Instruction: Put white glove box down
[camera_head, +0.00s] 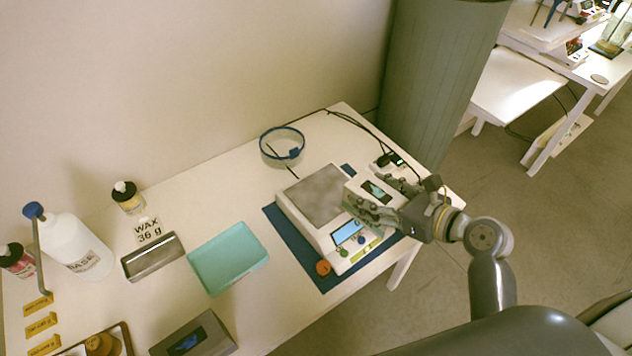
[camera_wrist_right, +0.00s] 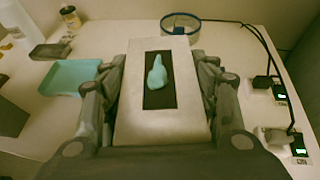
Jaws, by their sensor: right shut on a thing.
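The white glove box (camera_head: 366,188) is in my right gripper (camera_head: 386,203), at the right end of the table. In the right wrist view the white glove box (camera_wrist_right: 128,118) lies between both fingers of my right gripper (camera_wrist_right: 163,95), with a dark opening and a teal glove showing on its upper face. The fingers are shut on its two sides. In the head view the box is beside and partly over the right side of the scale, and I cannot tell whether its underside touches anything. My left gripper is not in view.
The white scale (camera_head: 328,243) stands on a blue mat (camera_head: 309,267). A teal tray (camera_head: 228,258), a grey metal box (camera_head: 152,257) and a white bottle (camera_head: 78,248) are to the left. A blue-rimmed round dish (camera_head: 283,143) stands behind. Cables and black plugs (camera_head: 389,160) lie at the far right corner.

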